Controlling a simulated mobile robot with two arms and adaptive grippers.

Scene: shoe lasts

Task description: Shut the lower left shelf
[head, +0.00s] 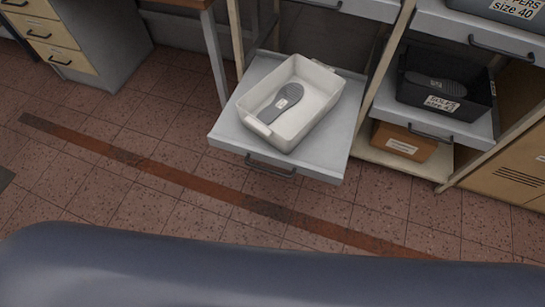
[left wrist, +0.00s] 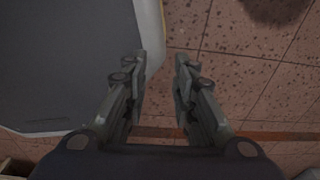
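The lower left shelf (head: 225,133) is a grey pull-out tray. In the head view it sticks far out of the left bay of the shelving unit, with a dark bar handle (head: 270,168) on its front edge. A white bin (head: 318,104) with a grey shoe sole (head: 280,103) in it stands on the shelf. My left gripper (left wrist: 161,62) shows in the left wrist view, its two fingers apart with nothing between them, above the tiled floor. It is not in the head view, and the shelf cannot be made out in the wrist view. My right gripper is in neither view.
To the right, another shelf (head: 470,130) holds a black bin (head: 445,90), above an orange-brown box (head: 403,143). A drawer cabinet (head: 85,45) and a table leg (head: 215,60) stand on the left. The tiled floor (head: 130,185) before the shelf is clear.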

